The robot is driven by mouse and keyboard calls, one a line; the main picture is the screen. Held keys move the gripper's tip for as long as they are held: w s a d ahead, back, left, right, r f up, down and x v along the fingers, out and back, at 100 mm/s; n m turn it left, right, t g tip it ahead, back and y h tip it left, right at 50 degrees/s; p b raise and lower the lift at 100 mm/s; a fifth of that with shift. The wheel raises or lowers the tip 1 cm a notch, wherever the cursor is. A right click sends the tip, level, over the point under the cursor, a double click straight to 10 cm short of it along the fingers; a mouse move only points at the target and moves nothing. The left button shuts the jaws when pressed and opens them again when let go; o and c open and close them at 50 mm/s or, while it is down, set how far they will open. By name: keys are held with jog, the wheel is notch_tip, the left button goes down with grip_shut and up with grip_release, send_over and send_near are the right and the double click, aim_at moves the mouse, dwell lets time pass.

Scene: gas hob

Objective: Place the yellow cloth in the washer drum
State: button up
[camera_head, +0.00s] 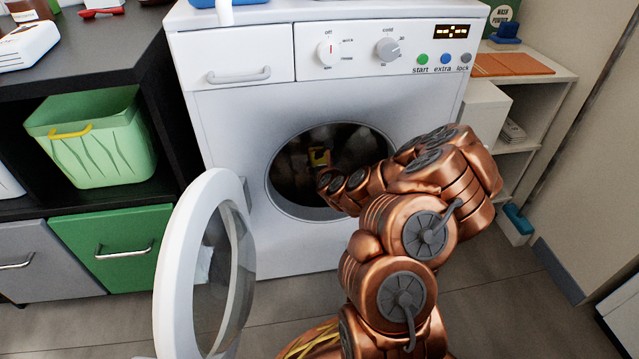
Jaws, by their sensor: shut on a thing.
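The white washer (240,125) stands in the middle with its round door (172,285) swung open to the left. My copper arm comes from the lower right and reaches through the opening into the dark drum (290,190). My gripper (319,163) is inside the drum mouth, small and dark. The fingers and most of the cloth are hard to make out in the shadow. I cannot tell whether the cloth touches the drum wall.
The open door stands to the left of my arm, and the round rim of the opening surrounds my wrist. A green bin (95,150) sits in the dark shelf at left, above a green drawer (120,240). A white shelf unit (540,110) stands at right.

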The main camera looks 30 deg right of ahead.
jog(key=f, duration=0.2)
jog(key=shift+a+f+b, duration=0.2)
jog(key=shift+f+b, duration=1.1)
jog(key=shift+f, duration=1.05)
jog(key=o, duration=1.7)
jog(key=shift+c, duration=0.2)
jog(key=shift+r, duration=0.1)
jog(key=p+v, duration=0.2)
jog(key=v, duration=0.1)
jog(key=p+v, duration=0.2)
jog(key=v, duration=0.1)
jog(key=shift+s+d+r+p, duration=0.1)
jog(key=shift+r+p, duration=0.2)
jog(key=shift+s+p, duration=0.15)
jog(key=shift+p, duration=0.8)
